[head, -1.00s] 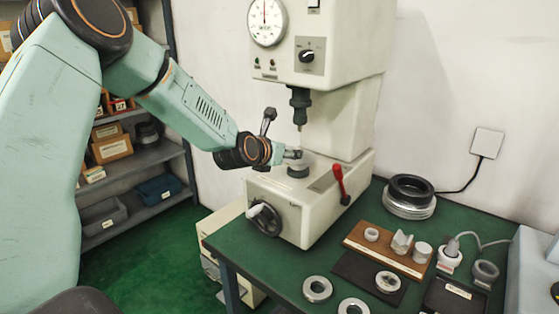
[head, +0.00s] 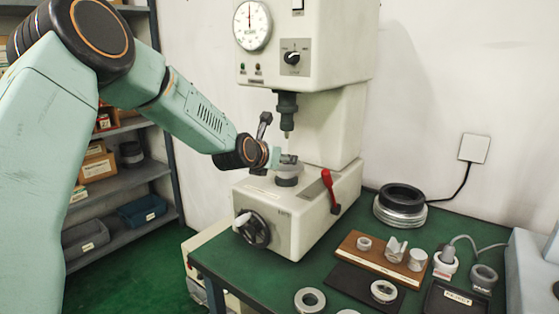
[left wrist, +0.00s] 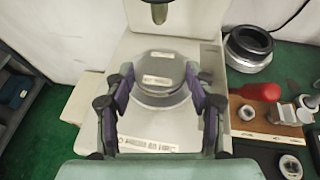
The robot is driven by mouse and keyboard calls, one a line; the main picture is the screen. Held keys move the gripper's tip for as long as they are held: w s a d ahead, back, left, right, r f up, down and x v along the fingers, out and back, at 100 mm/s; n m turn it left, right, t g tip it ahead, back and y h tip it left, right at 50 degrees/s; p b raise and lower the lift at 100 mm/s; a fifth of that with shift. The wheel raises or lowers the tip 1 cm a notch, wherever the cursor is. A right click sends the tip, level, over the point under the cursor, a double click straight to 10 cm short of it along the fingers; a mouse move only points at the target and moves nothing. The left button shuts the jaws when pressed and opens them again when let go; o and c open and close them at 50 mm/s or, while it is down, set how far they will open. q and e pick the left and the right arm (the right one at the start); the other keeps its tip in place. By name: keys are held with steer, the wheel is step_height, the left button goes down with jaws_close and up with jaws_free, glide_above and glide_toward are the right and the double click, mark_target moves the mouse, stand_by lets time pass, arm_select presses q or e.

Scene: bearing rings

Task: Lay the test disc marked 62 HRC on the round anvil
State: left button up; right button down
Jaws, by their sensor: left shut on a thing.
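The label print is too small to read. The fingers are shut on the disc from both sides. The round anvil (left wrist: 158,101) is directly beneath, partly covered by the disc. The anvil also shows in the head view (head: 288,178), with my left gripper (head: 287,160) just above it under the indenter (head: 287,112). I cannot tell whether the disc touches the anvil. My right gripper is not in view.
The hardness tester (head: 310,195) rises close behind the gripper. Its red lever (head: 329,188) stands to the right. A wooden block (head: 372,258) with small pieces, loose rings (head: 310,300) and stacked rings (head: 400,205) lie on the green bench.

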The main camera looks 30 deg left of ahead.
arm_select(q)
steer(key=shift+w+a+f, duration=0.15)
steer(key=shift+b, duration=0.35)
stand_by(0.4)
stand_by(0.5)
steer(key=shift+b, duration=0.35)
